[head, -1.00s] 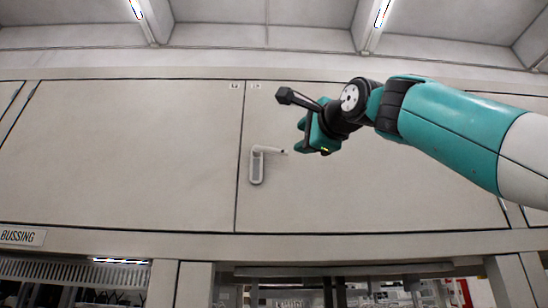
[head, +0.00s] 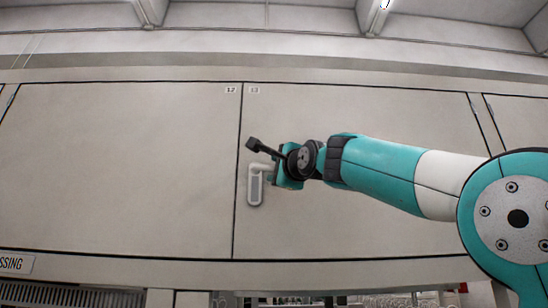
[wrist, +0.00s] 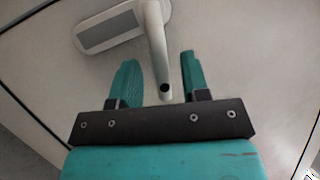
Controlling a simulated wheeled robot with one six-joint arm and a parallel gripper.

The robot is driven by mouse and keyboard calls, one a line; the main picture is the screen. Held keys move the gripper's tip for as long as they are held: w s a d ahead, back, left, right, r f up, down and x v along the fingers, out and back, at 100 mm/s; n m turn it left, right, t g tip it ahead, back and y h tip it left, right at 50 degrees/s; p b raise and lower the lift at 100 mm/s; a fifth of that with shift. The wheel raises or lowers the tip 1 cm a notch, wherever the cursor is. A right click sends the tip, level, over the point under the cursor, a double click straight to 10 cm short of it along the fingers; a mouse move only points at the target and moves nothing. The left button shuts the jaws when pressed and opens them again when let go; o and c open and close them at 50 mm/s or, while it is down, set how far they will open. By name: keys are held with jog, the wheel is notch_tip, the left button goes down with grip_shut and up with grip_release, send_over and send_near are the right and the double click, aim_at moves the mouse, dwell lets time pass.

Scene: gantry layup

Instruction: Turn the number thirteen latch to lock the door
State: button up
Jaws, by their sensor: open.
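The number thirteen latch (head: 255,189) is a pale handle with a grey inset plate, near the left edge of the door marked 13 (head: 350,120). Its lever sticks out to the right in the head view, partly hidden by my gripper (head: 278,172). In the wrist view the latch plate (wrist: 108,28) is at the top, and its lever (wrist: 156,50) points down between my two teal fingers (wrist: 160,80). My gripper is open, with a finger on each side of the lever and a visible gap on both sides.
The door marked 12 (head: 120,160) lies to the left across a dark seam. A sign (head: 14,263) sits on the beam below. The door faces around the latch are flat and clear.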

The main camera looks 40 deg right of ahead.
jog(key=shift+p+x, duration=0.45)
jog(key=shift+x, duration=0.75)
grip_shut()
